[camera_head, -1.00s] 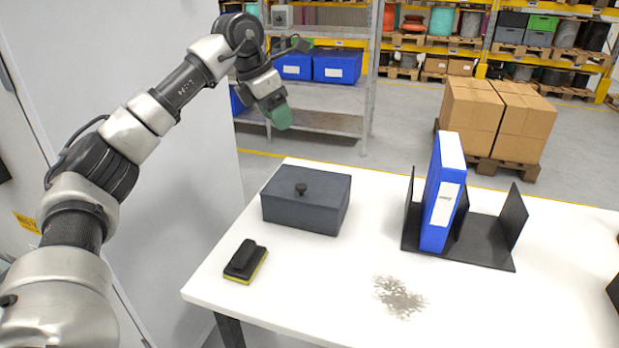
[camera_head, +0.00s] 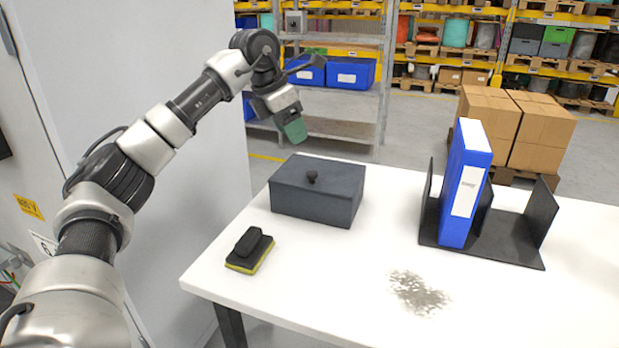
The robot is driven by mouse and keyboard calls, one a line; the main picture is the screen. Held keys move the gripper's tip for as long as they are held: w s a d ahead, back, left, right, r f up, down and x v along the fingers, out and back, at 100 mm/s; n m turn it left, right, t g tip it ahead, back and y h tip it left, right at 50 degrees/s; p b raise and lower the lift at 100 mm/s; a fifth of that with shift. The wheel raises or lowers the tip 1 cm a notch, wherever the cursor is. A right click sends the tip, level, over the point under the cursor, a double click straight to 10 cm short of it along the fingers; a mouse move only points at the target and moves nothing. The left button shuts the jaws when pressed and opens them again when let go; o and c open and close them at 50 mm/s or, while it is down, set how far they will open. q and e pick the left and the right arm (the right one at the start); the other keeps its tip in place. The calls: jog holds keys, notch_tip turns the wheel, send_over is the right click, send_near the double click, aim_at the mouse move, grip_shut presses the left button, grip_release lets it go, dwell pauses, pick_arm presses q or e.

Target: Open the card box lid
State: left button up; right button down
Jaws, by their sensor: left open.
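The card box (camera_head: 315,201) is a dark grey box on the white table. Its flat lid (camera_head: 335,172) is shut and has a round black knob (camera_head: 312,176) on top. My left gripper (camera_head: 295,130) hangs in the air above and behind the box, apart from it. Its green-tipped end points down, and nothing shows in it. The gap between its fingers is hard to see from this angle. My right gripper is not in view.
A black and yellow brush (camera_head: 250,251) lies left of the box. A blue binder (camera_head: 466,185) stands in a black rack (camera_head: 500,235) on the right. Grey specks (camera_head: 418,292) mark the white table (camera_head: 340,285). Cartons (camera_head: 545,135) stand behind; a grey wall is at left.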

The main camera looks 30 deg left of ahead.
pick_arm(q)
jog(key=b, duration=0.1)
send_over(312, 172)
jog(key=s+a, duration=0.1)
jog(key=s, duration=0.2)
jog(key=f, duration=0.5)
jog(key=shift+w+a, duration=0.2)
jog(key=b+x, duration=0.1)
jog(key=x, duration=0.4)
jog(key=shift+w+d+f, duration=0.1)
jog(key=shift+w+f, duration=0.1)
jog(key=shift+f, duration=0.1)
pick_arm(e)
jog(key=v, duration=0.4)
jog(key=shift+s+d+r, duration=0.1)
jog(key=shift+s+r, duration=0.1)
pick_arm(q)
grip_shut()
